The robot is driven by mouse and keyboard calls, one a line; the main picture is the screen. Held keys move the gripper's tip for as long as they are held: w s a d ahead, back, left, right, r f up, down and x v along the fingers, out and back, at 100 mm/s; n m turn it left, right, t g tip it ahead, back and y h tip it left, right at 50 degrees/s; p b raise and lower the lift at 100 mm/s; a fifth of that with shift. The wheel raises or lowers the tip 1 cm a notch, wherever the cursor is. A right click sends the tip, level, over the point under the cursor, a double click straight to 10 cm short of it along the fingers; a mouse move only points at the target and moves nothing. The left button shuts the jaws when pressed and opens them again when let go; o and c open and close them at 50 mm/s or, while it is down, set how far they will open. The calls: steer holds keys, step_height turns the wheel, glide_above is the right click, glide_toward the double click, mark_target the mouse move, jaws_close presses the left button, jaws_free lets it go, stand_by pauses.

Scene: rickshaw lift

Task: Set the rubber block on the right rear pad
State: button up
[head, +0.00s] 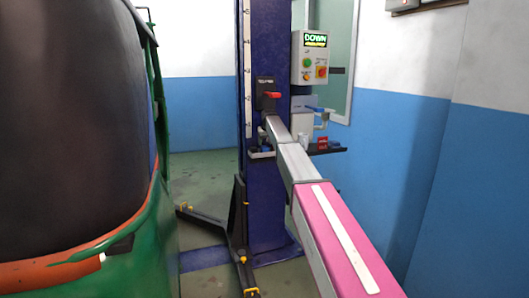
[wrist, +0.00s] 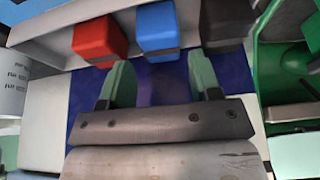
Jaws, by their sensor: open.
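In the wrist view, my gripper (wrist: 160,78) is open, its two green fingers apart with nothing between them. A red block (wrist: 99,40), a blue block (wrist: 156,30) and a dark, nearly black block (wrist: 222,24) sit in a row on a grey shelf (wrist: 52,46) just beyond the fingertips. The blue block lines up with the finger gap; the dark one is beyond the right finger. No label shows which is the rubber block. In the head view, lift arms with small yellow parts (head: 183,207) lie low by the column; I cannot tell which is the right rear pad.
The blue lift column (head: 266,200) stands in the middle, with a control box (head: 309,58) reading DOWN and a red-handled switch (head: 266,94). A green rickshaw (head: 150,225) fills the left.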

mark_target(265, 146)
steer(key=x, duration=0.5)
steer(key=shift+a, duration=0.1)
steer(key=c, duration=0.8)
steer(key=shift+r, duration=0.15)
